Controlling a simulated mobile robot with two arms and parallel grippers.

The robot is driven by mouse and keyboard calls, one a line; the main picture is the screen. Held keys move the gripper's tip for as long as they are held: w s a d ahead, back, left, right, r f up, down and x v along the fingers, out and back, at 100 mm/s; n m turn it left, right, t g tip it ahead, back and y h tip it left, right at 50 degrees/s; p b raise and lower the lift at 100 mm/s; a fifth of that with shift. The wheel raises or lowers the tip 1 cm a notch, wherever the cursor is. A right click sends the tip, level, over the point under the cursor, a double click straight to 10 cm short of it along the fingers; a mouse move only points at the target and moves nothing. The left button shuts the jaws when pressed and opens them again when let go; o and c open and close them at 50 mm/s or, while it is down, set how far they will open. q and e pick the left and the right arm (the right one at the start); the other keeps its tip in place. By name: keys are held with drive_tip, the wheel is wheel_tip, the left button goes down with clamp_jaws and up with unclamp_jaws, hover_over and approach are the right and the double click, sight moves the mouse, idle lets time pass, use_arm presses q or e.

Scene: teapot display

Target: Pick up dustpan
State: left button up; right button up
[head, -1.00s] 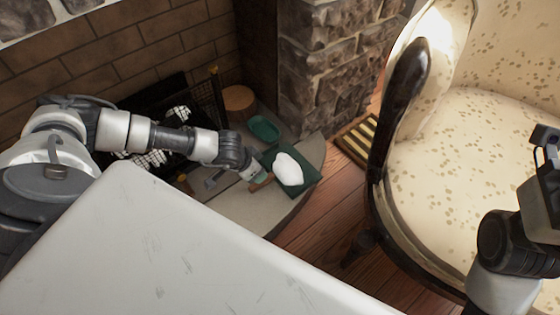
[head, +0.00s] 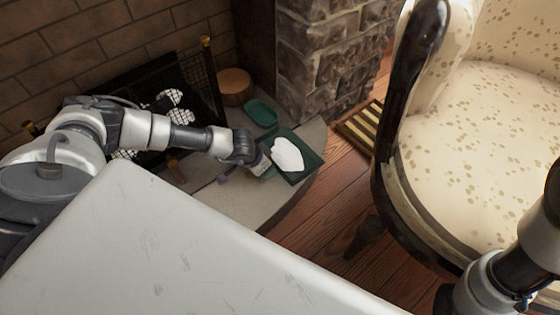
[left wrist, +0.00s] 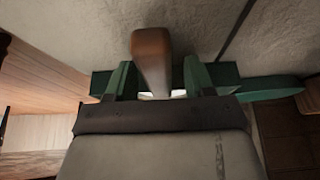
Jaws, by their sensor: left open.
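The dark green dustpan (head: 300,175) lies on the stone hearth, with a white piece (head: 287,155) on it. My left gripper (head: 264,168) is at the near left edge of the dustpan, where its brown handle is. In the left wrist view the brown handle (left wrist: 152,58) stands between the two green fingers of my left gripper (left wrist: 157,78). The jaws are open, with a gap on each side of the handle. Most of the pan is hidden behind the gripper there. My right arm shows at the lower right of the head view, but its gripper is out of the picture.
A white tabletop (head: 180,250) fills the near side. A green oval dish (head: 261,113) and a round wooden block (head: 235,85) are behind the dustpan. The fireplace grate (head: 205,85) is at the left, a stone pillar (head: 330,60) behind, an armchair (head: 470,150) at the right.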

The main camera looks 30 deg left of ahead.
use_arm(q)
clamp_jaws()
idle(0.3)
drive_tip(key=shift+r, duration=0.15)
